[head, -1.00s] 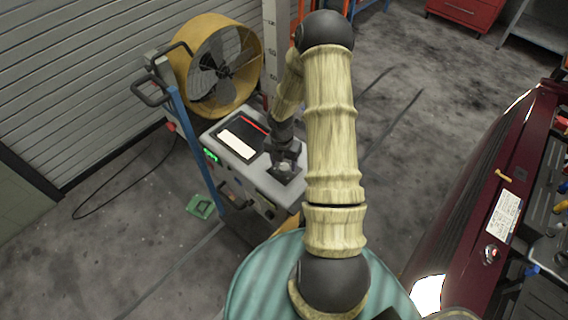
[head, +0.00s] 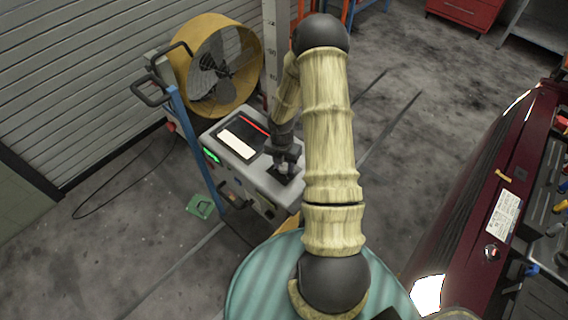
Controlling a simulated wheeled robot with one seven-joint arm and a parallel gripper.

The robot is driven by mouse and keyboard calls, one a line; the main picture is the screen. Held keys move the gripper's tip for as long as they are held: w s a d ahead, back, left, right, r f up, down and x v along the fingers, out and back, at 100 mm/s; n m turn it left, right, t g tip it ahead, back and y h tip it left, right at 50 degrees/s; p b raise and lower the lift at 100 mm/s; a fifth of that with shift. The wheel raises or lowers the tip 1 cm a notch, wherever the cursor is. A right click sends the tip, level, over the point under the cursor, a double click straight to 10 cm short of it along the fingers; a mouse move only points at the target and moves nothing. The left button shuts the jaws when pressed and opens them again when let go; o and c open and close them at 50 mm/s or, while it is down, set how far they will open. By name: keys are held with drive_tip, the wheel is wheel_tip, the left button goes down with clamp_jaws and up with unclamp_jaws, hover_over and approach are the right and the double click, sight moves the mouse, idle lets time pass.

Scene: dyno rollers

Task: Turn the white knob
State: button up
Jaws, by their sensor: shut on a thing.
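The white knob (head: 284,170) sits on a dark square plate on top of the grey control cabinet (head: 262,187). Only a small pale part of it shows below my gripper. My gripper (head: 284,163) points down over the plate and is shut on the knob; its fingers are small and partly hidden by its own body. The cabinet top also carries a dark panel with a white screen (head: 237,144) and a red line, left of the knob.
A yellow drum fan (head: 216,65) stands behind the cabinet. A blue post with black handles (head: 190,135) rises at its left. A green object (head: 200,206) lies on the floor. A dark red car (head: 475,200) fills the right side. Floor between is open.

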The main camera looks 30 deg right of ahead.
drive_tip(key=shift+m, duration=0.4)
drive_tip(key=m, duration=1.2)
drive_tip(key=shift+m+y, duration=0.3)
drive_tip(key=m+b, duration=0.1)
drive_tip(key=m, duration=0.4)
drive_tip(key=shift+d, duration=0.1)
drive_tip(key=m+b, duration=0.1)
drive_tip(key=m, duration=0.4)
drive_tip(key=o, duration=1)
drive_tip(key=shift+c, duration=0.2)
